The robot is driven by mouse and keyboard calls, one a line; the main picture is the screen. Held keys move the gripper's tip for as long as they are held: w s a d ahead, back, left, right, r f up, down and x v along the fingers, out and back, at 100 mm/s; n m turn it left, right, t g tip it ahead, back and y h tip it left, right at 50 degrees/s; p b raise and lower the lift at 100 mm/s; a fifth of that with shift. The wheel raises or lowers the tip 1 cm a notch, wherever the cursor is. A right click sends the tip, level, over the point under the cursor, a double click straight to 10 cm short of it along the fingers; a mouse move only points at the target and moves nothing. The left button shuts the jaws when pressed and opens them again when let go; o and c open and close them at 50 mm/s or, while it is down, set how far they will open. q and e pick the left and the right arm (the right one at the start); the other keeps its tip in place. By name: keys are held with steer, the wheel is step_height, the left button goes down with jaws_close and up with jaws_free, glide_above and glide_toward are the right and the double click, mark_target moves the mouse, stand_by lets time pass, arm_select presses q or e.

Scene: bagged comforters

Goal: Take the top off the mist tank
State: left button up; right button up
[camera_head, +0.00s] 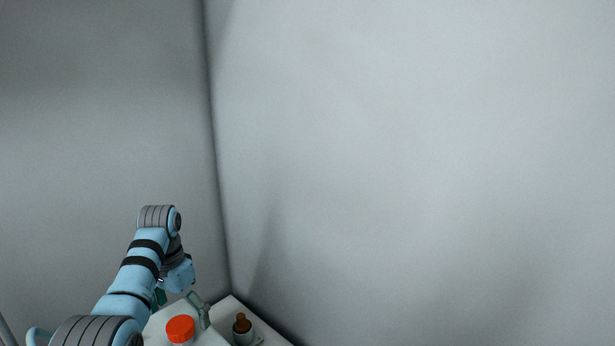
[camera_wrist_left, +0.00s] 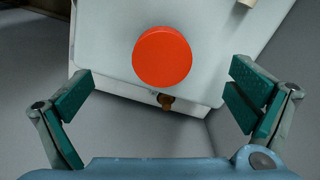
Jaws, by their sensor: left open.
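The mist tank appears as a white body with rounded edges (camera_wrist_left: 105,40) in the left wrist view, and its round orange-red top (camera_wrist_left: 162,56) is on it. The top also shows at the lower edge of the head view (camera_head: 180,328), where most of the tank is cut off. My left gripper (camera_head: 181,302) is open and empty above the tank. In the left wrist view its two green-padded fingers (camera_wrist_left: 163,88) are spread wide, one on each side of the top and apart from it. My right gripper is not in view.
A small bottle with a brown top (camera_head: 242,324) stands right of the tank, near the edge of a white surface (camera_head: 272,339). Plain grey walls (camera_head: 400,150) meet in a corner behind. A pale object (camera_wrist_left: 247,3) is partly cut off at the top of the left wrist view.

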mark_target(184, 322)
arm_select(q)
steer(key=m, duration=0.4)
steer(key=shift+d, duration=0.15)
steer(key=shift+f, duration=2.05)
steer(key=c, duration=1.9)
steer(key=shift+c, duration=0.2)
steer(key=c, duration=0.4)
